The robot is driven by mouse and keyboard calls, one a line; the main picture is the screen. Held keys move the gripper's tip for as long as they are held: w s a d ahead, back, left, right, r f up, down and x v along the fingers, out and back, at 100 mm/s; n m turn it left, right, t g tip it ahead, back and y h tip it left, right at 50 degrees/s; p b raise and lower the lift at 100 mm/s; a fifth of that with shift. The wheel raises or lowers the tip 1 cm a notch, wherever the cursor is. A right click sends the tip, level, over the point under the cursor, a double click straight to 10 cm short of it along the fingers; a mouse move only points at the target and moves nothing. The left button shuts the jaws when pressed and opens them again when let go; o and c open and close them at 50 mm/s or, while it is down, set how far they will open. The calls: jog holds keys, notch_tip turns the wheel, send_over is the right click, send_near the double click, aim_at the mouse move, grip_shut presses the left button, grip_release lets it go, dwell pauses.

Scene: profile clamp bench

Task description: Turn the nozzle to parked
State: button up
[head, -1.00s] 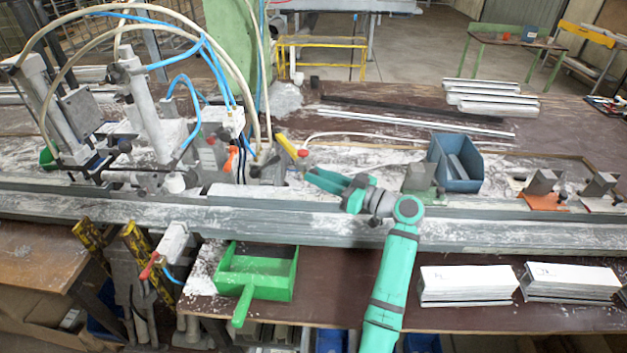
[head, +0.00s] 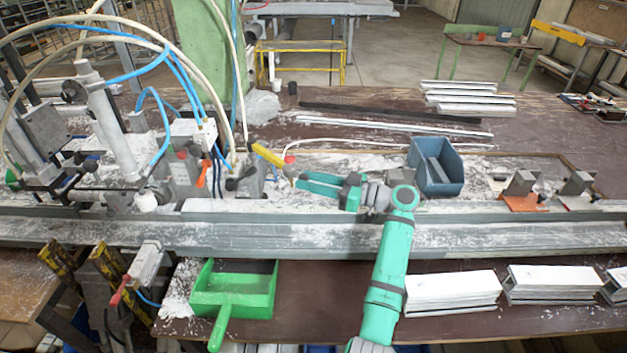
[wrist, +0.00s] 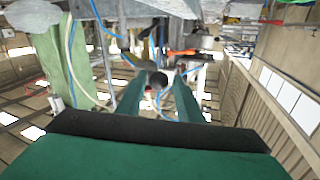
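I take the yellow bar (head: 268,155) with a red knob (head: 289,159) at its right end to be the nozzle. It slants down to the right from a dark fitting on the bench, with a pale hose near the knob. My gripper (head: 299,184) is level, just right of and below the bar's end in the head view, and apart from it in the picture. In the wrist view my gripper (wrist: 161,80) has its two green fingers spread, with a round grey end showing between or beyond the tips. I cannot tell whether they touch it.
A clamp machine with blue hoses (head: 118,135) stands at the left. A grey profile rail (head: 330,235) runs along the front. A blue bin (head: 436,168) is right of my gripper. A green tray (head: 235,292) and white profile stacks (head: 452,292) lie in front.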

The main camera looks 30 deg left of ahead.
jog(key=shift+s+a, duration=0.2)
jog(key=shift+d, duration=0.15)
jog(key=v, duration=1)
jog(key=shift+w+d, duration=0.1)
jog(key=shift+d, duration=0.15)
